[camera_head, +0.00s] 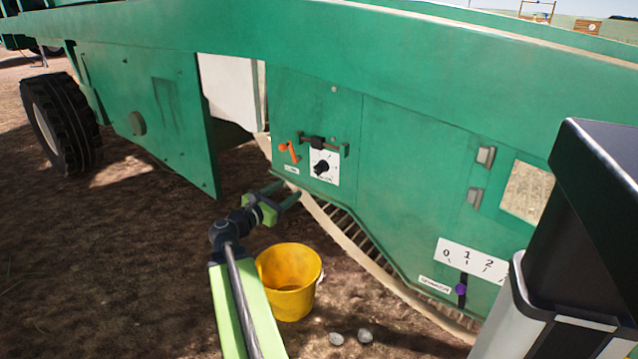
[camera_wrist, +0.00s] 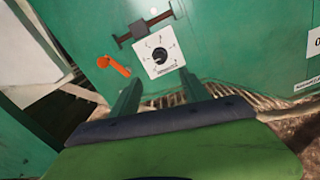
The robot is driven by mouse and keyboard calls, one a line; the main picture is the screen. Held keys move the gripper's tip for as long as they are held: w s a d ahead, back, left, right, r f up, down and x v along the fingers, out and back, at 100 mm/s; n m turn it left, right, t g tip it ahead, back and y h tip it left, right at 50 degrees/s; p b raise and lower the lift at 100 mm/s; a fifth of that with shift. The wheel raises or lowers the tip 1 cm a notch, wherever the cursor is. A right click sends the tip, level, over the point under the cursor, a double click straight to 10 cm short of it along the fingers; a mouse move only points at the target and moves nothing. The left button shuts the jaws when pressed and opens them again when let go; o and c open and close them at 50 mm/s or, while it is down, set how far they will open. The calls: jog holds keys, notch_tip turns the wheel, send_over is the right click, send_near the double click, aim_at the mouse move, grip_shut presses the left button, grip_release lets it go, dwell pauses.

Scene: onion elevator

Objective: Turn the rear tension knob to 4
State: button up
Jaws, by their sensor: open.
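A black round knob (camera_head: 321,167) sits on a white dial plate (camera_head: 331,156) on the green machine side. It also shows in the wrist view as a knob (camera_wrist: 160,56) on a tilted white plate with small marks around it. The marks and the label are too small to read, so I cannot tell the knob's setting. My gripper (camera_head: 287,192) is open and empty, below and to the left of the dial in the head view. In the wrist view my gripper's (camera_wrist: 159,80) two green fingers are apart, with the knob above and between their tips, not touched.
An orange lever (camera_head: 289,152) and a dark bar latch (camera_head: 320,143) are close to the dial. A purple knob (camera_head: 461,289) is on a slot below a 0-1-2 scale. A yellow bucket (camera_head: 289,284) and two stones (camera_head: 365,335) lie on the soil.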

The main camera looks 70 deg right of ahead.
aim_at(317, 170)
jog(key=x, duration=1.7)
jog(key=shift+d, duration=0.2)
grip_shut()
